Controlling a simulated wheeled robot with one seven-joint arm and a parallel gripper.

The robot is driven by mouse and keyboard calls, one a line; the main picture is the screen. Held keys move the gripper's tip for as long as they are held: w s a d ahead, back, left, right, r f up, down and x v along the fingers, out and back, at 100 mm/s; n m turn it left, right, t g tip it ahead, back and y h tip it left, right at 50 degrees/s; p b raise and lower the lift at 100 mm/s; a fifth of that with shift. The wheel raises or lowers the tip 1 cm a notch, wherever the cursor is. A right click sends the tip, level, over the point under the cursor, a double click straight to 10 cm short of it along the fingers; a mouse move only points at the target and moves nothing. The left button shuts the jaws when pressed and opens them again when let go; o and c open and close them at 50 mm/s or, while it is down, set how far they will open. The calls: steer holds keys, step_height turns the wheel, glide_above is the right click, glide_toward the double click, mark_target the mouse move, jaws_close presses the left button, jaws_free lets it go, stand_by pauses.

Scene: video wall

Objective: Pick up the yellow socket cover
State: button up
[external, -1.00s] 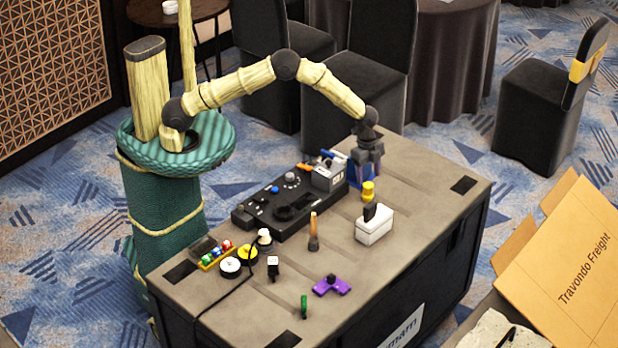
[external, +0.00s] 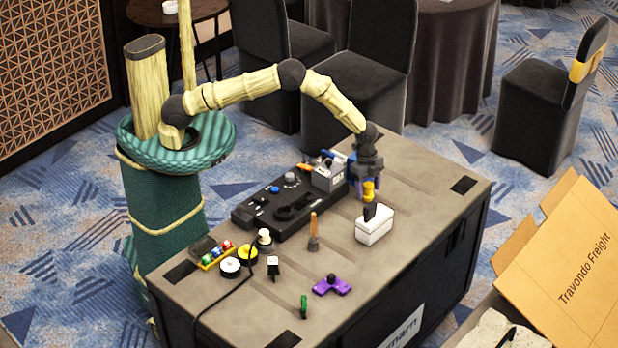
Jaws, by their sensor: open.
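The yellow socket cover (external: 368,192) appears to be the small yellow upright piece on the table, just behind the white box with a black handle. My gripper (external: 368,182) points down right over it, with its fingers at the top of the yellow piece. The gripper is open. At this size I cannot tell whether the fingers touch the yellow piece.
The white box (external: 374,228) stands close in front of the yellow piece. A black console (external: 290,205) with a grey box (external: 326,176) lies left of the gripper. The table's right end is clear.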

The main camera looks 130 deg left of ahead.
mark_target(368, 184)
steer(key=c, duration=1.1)
steer(key=shift+o, duration=0.2)
steer(key=shift+r, duration=0.15)
step_height(368, 184, up, 10)
steer(key=shift+f+b, duration=0.1)
steer(key=shift+b, duration=0.45)
